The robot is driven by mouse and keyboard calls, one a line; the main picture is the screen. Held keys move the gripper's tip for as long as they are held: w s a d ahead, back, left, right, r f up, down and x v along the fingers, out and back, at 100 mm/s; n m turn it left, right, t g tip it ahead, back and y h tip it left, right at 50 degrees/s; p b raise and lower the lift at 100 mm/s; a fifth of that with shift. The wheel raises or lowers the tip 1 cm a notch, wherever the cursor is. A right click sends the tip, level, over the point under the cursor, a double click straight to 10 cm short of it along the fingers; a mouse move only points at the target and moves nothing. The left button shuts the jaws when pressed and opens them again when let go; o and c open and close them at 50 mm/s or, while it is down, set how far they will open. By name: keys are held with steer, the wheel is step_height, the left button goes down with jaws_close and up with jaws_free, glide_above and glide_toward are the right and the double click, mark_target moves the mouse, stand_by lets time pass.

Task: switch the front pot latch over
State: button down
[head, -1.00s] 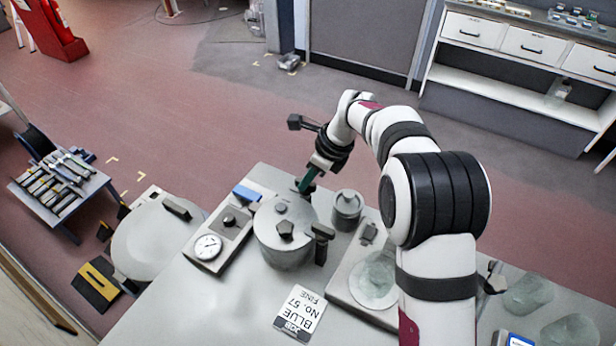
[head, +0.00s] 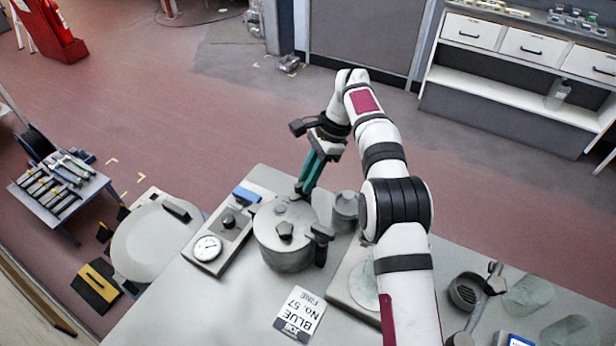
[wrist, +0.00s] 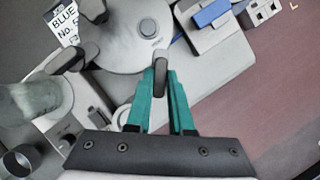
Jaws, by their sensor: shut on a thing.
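The grey lidded pot (head: 283,254) stands on the bench, with a dark knob (head: 286,231) on its lid and a dark handle (head: 321,236) on its right side. The pot lid also shows in the wrist view (wrist: 122,48). My gripper (head: 302,188) reaches down with teal fingers to the pot's far rim. In the wrist view, a dark upright latch (wrist: 160,77) at the rim stands between the fingertips, and my gripper is shut on it. In the head view the fingers mostly hide this latch.
A panel with a dial gauge (head: 207,248) and a blue block (head: 246,195) is left of the pot. A grey canister (head: 345,212) stands close on its right. A "BLUE No. 57" label (head: 299,311) lies in front. The bench front left is clear.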

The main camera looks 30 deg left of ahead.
steer(key=shift+n, duration=0.8)
steer(key=shift+h, duration=0.3)
steer(key=c, duration=0.8)
jaws_free()
